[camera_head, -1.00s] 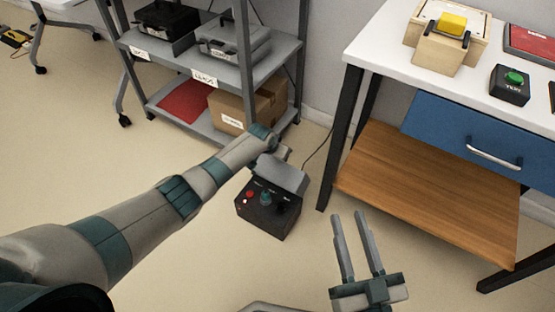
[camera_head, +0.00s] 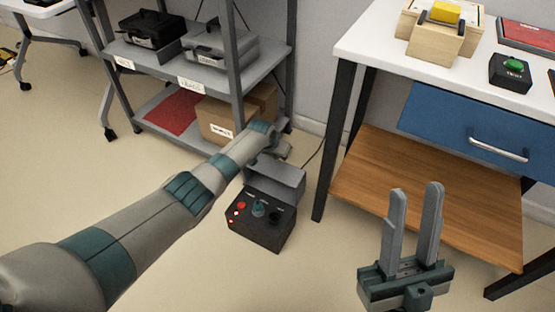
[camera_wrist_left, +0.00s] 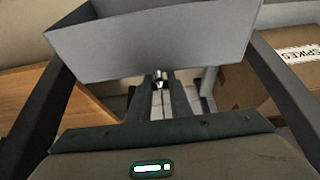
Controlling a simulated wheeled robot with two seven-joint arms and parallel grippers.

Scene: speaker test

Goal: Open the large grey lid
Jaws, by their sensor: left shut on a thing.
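The large grey lid (camera_head: 277,179) is at the back of a black control box (camera_head: 262,232) on the floor. The box's front controls, a red button, a teal knob and a black knob, are uncovered. The lid fills the upper part of the left wrist view (camera_wrist_left: 150,42). My left gripper (camera_head: 280,146) is behind the lid's far side. In the left wrist view its fingers (camera_wrist_left: 160,90) are shut at a small metal piece by the lid's edge; the exact contact is partly hidden. My right gripper (camera_head: 415,192) is open and empty, right of the box.
A grey shelf unit (camera_head: 140,57) with cases and a cardboard box (camera_head: 213,124) stands behind my left arm. A white table (camera_head: 395,50) with a blue drawer (camera_head: 455,125) and wooden lower shelf (camera_head: 390,185) stands right. Floor in front of the control box is clear.

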